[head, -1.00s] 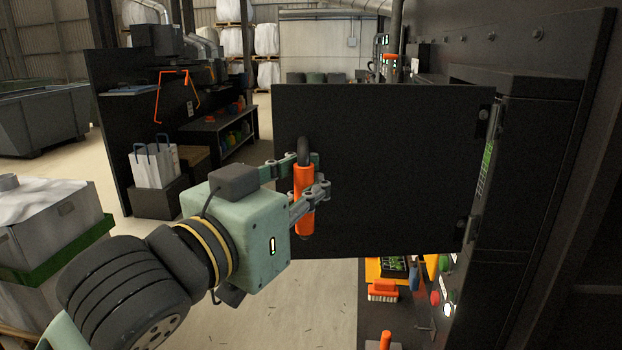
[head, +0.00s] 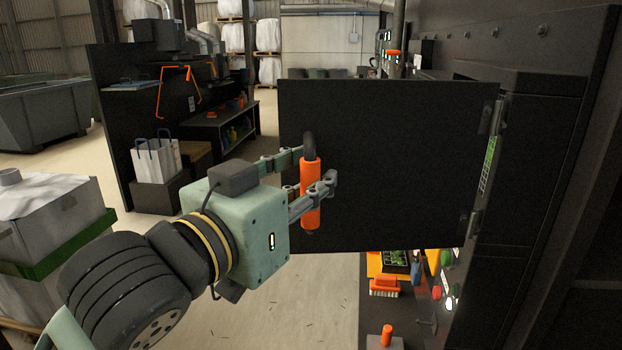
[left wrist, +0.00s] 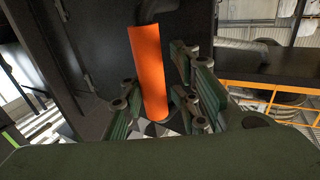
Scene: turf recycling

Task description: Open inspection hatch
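The inspection hatch is a flat black door panel (head: 400,165), swung out from the dark machine on its right-edge hinges (head: 474,224). Its upright orange handle (head: 310,192) with black ends stands near the panel's left edge. My left gripper (head: 312,178) is at the handle, with one finger on each side. In the left wrist view the orange handle (left wrist: 150,75) stands between the spread fingers (left wrist: 160,100), with narrow gaps beside it, so the gripper looks open around it. The opening behind the panel is mostly hidden. My right gripper is not in view.
The machine's dark side wall (head: 530,160) fills the right. Below the panel are an orange-handled brush (head: 384,287) and coloured buttons (head: 447,280).

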